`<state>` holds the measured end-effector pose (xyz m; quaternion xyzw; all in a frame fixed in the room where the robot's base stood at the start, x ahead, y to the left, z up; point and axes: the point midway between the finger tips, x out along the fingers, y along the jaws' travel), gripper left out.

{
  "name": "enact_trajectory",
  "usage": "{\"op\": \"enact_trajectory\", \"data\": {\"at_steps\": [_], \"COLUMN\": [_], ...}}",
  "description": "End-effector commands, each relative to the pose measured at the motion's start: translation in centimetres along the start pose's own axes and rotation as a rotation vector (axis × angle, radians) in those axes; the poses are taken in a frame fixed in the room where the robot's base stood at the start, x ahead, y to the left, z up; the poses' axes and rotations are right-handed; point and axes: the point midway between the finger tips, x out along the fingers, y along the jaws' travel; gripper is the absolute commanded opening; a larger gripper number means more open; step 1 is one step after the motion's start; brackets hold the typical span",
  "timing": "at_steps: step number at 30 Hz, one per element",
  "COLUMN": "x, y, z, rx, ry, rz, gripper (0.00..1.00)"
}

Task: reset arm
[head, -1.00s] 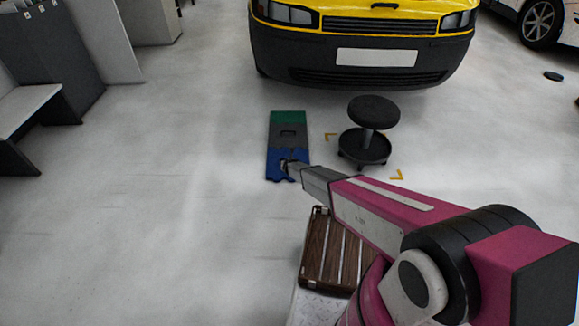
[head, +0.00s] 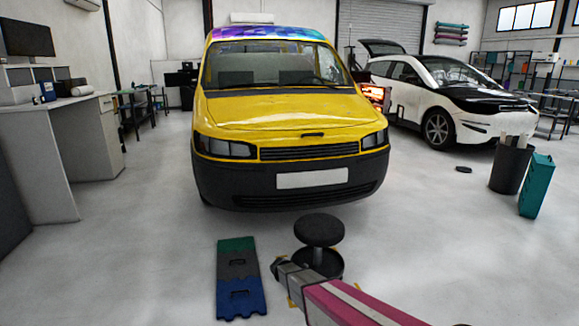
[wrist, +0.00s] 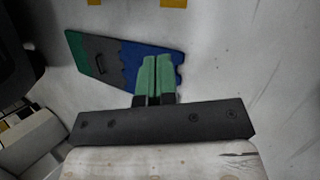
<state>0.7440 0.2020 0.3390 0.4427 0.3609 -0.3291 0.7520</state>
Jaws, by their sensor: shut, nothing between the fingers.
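My gripper (head: 275,264) is at the lower middle of the head view, at the end of my pink arm, in front of the black stool. In the wrist view its two green fingers (wrist: 155,78) are pressed together with nothing between them. A flat mat (head: 238,282) with green, grey and blue sections lies on the floor left of my gripper. It also shows behind the fingers in the wrist view (wrist: 107,58). In the head view the gripper and the mat do not overlap.
A black round stool (head: 319,230) stands just beyond my gripper. A yellow van (head: 290,115) is parked ahead, and a white and black car (head: 440,95) is at the right. A dark bin (head: 510,167) and teal box (head: 535,185) stand far right.

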Motion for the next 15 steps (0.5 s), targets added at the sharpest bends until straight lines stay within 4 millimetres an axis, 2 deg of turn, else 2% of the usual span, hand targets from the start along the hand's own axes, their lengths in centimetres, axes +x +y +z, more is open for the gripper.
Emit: {"op": "enact_trajectory", "data": {"at_steps": [1, 6, 12, 15], "x": [-3.0, -10.2, -19.6, -23.9], "y": [-1.8, -6.5, -13.0, -15.8], "z": [3.1, 10.3, 16.3, 18.0], "rx": [0.143, 0.644, 1.236, 1.49], "ry": [-0.006, -0.031, -0.083, -0.116], "rz": [-0.042, -0.194, -0.39, -0.486], "gripper": [0.0, 0.0, 0.0, 0.0]}}
